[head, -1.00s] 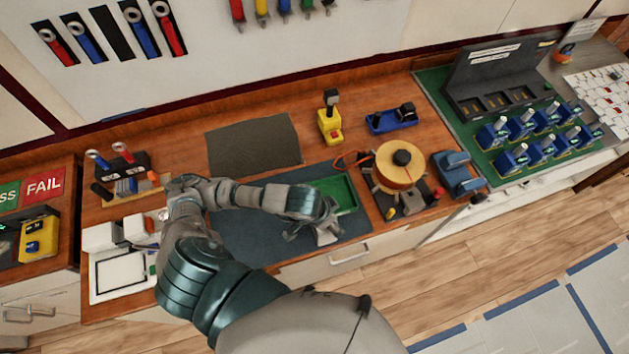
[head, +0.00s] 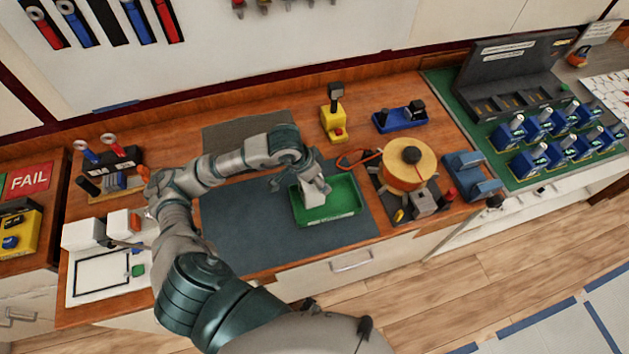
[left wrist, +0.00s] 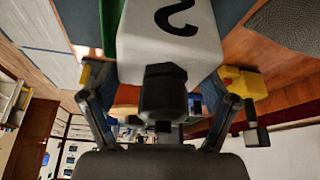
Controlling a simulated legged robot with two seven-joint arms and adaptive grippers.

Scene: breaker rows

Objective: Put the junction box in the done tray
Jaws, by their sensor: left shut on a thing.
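The pale grey-white junction box (head: 312,188) is in my left gripper (head: 298,180), over the green tray (head: 340,218). I cannot tell whether it touches the tray floor. In the left wrist view the box (left wrist: 205,50) shows a black curved mark on a white face. A dark knob-like part (left wrist: 165,95) on it points towards the camera, between my two fingers. The green tray has pale lettering on its front wall, too small to read. My right gripper is not in view.
A dark mat (head: 240,230) lies under the tray. A cable reel (head: 408,165) stands to the right, and a yellow device (head: 334,122) and a blue fixture (head: 400,117) stand behind. A tool rack (head: 115,170) and white boxes (head: 82,234) are at the left.

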